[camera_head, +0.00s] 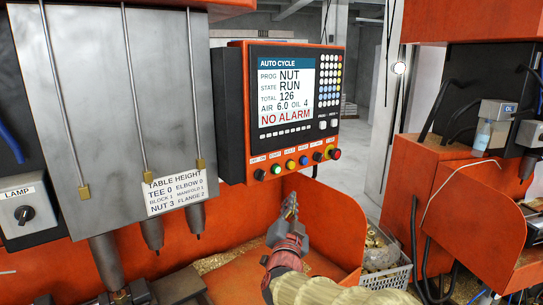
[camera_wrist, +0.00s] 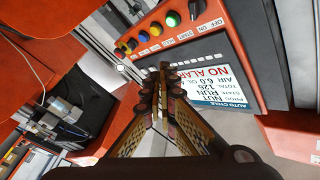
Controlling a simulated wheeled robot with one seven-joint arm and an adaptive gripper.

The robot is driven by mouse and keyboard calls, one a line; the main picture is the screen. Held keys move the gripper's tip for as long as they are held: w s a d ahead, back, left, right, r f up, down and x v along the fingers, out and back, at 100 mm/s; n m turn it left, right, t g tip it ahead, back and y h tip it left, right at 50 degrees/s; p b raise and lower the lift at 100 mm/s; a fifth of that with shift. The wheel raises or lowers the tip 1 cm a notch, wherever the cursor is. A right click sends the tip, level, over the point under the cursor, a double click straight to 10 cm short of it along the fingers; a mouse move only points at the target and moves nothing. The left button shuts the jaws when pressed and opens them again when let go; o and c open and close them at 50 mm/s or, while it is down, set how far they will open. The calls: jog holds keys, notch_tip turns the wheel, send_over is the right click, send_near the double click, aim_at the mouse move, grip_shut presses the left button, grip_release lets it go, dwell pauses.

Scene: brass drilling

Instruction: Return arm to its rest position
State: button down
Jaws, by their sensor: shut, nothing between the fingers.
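My gripper (camera_head: 290,212) is in the lower middle of the head view, in front of and below the control panel (camera_head: 292,105). Its fingers are together and hold nothing. In the wrist view my gripper (camera_wrist: 164,75) points toward the panel's button row (camera_wrist: 160,30), with its fingertips meeting. The fingertips look apart from the buttons. The panel screen reads AUTO CYCLE, PROG NUT, STATE RUN, TOTAL 126 and NO ALARM.
A grey crate (camera_head: 386,275) with brass-coloured parts stands right of my arm. The orange machine housing (camera_head: 335,222) has a wall close behind my gripper. A grey drill head (camera_head: 95,110) hangs at the left. A second orange machine (camera_head: 460,210) stands at the right.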

jog(key=s+a+f+n+g+y, duration=0.1)
jog(key=a+f+n+g+y, duration=0.5)
jog(key=f, duration=0.6)
jog(key=s+a+f+n+g+b, duration=0.1)
jog(key=s+a+f+n+g, duration=0.15)
jog(key=s+f, duration=0.55)
jog(key=s+d+f+g+h+b, duration=0.1)
jog(key=s+d+f+b, duration=0.1)
jog(key=s+d+b, duration=0.2)
jog(key=s+d+f+g+h+b, duration=0.1)
jog(key=s+d+f+g+b, duration=0.1)
jog(key=s+d, duration=0.8)
jog(key=s+d+f+g+h+b, duration=0.1)
jog(key=s+d+f+b, duration=0.3)
jog(key=s, duration=1.1)
jog(key=shift+d+g+h+b, duration=0.3)
jog(key=shift+d+g+b, duration=0.25)
jog(key=shift+d+b, duration=1.25)
jog(key=shift+s+d+f+p, duration=0.1)
jog(key=shift+d+p, duration=0.15)
jog(key=shift+p, duration=0.05)
dwell(0.9)
